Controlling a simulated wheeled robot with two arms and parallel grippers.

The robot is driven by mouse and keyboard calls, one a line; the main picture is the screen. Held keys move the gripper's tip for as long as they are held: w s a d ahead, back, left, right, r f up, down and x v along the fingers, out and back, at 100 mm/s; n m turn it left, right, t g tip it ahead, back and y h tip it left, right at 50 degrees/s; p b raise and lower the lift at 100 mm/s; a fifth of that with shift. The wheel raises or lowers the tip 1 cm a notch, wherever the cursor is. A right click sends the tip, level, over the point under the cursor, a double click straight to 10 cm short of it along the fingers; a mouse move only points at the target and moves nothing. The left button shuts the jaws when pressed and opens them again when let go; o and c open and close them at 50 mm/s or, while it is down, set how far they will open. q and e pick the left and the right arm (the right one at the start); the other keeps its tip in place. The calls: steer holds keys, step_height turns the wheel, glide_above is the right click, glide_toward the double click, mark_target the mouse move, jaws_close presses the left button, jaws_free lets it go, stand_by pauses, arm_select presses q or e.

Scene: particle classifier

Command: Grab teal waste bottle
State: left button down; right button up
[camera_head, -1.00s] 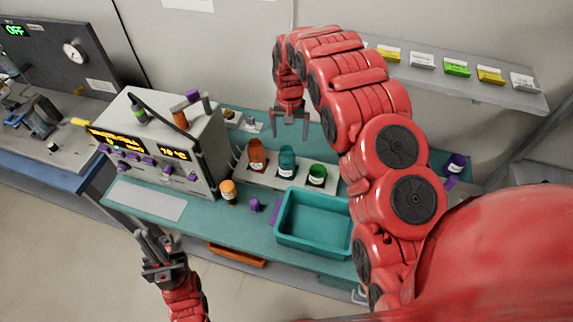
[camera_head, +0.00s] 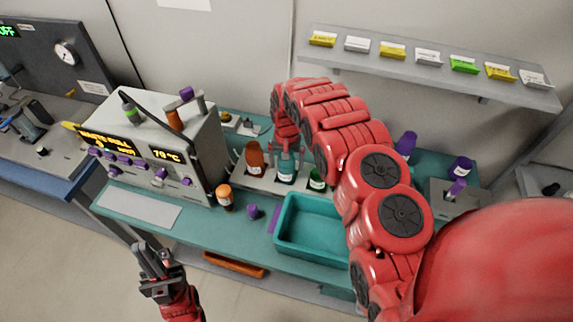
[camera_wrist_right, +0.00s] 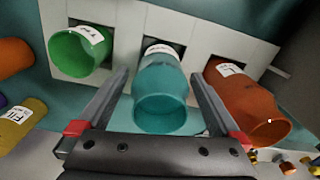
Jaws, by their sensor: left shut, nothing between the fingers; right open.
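The teal waste bottle (camera_head: 286,172) stands in the middle slot of a pale rack (camera_head: 236,183), between an orange-brown bottle (camera_head: 254,158) and a green bottle (camera_head: 317,179). My right gripper (camera_head: 287,150) is over the teal bottle and partly covers it in the head view. In the right wrist view my right gripper (camera_wrist_right: 158,76) is open, with one finger on each side of the teal bottle (camera_wrist_right: 161,84); the fingers do not look closed on it. My left gripper (camera_head: 152,258) is shut and empty, low in front of the bench.
A teal bin (camera_head: 310,250) sits right of the rack's front. A small orange bottle (camera_head: 224,197) and a purple piece (camera_head: 254,212) stand left of it. A grey instrument box (camera_head: 165,140) is at left. A shelf (camera_head: 400,68) with labelled cards hangs behind.

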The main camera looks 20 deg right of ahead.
steer(key=shift+f, duration=0.85)
jaws_close()
